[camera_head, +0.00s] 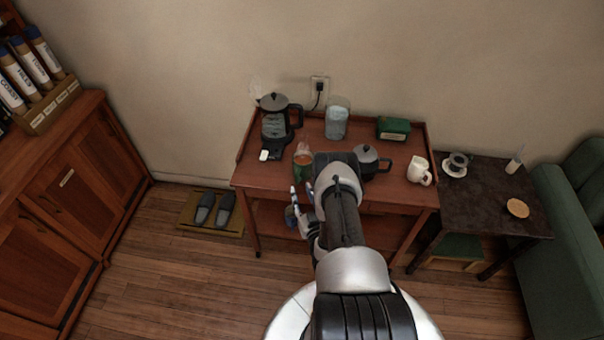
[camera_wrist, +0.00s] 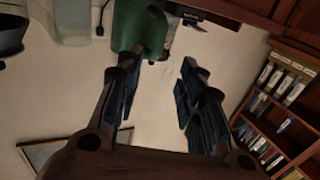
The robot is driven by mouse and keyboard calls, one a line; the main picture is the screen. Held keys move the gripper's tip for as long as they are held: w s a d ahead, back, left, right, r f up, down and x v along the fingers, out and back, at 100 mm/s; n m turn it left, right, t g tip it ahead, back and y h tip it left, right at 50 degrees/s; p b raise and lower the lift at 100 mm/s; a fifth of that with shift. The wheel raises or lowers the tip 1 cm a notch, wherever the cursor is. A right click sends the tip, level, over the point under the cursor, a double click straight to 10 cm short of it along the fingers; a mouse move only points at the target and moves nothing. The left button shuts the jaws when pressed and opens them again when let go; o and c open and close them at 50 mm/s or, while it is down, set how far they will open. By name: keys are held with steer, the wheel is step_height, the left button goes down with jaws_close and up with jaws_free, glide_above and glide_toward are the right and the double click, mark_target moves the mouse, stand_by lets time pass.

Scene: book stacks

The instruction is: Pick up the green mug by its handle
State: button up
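The green mug (camera_head: 302,171) stands near the front left edge of the wooden cart top in the head view. It also shows at the top of the wrist view (camera_wrist: 138,27), where its handle (camera_wrist: 168,38) sticks out to the right. My gripper (camera_head: 302,191) is just in front of the mug at the cart's edge, partly hidden by my arm. In the wrist view my gripper (camera_wrist: 158,88) is open, its two fingers wide apart with nothing between them. The mug and its handle lie beyond the fingertips, the handle roughly in line with the gap.
The cart (camera_head: 262,175) also carries a black kettle (camera_head: 275,120), a glass jar (camera_head: 337,120), a green box (camera_head: 393,128), a dark teapot (camera_head: 368,162) and a white mug (camera_head: 418,170). The kettle and jar stand behind the green mug. A dark side table (camera_head: 485,205) stands right.

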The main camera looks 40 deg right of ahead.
mark_target(297, 178)
steer(key=b+x, duration=0.1)
steer(key=x, duration=0.5)
steer(key=shift+w+d+b, duration=0.3)
steer(key=shift+d+b, duration=0.05)
steer(key=shift+c, duration=0.5)
jaws_close()
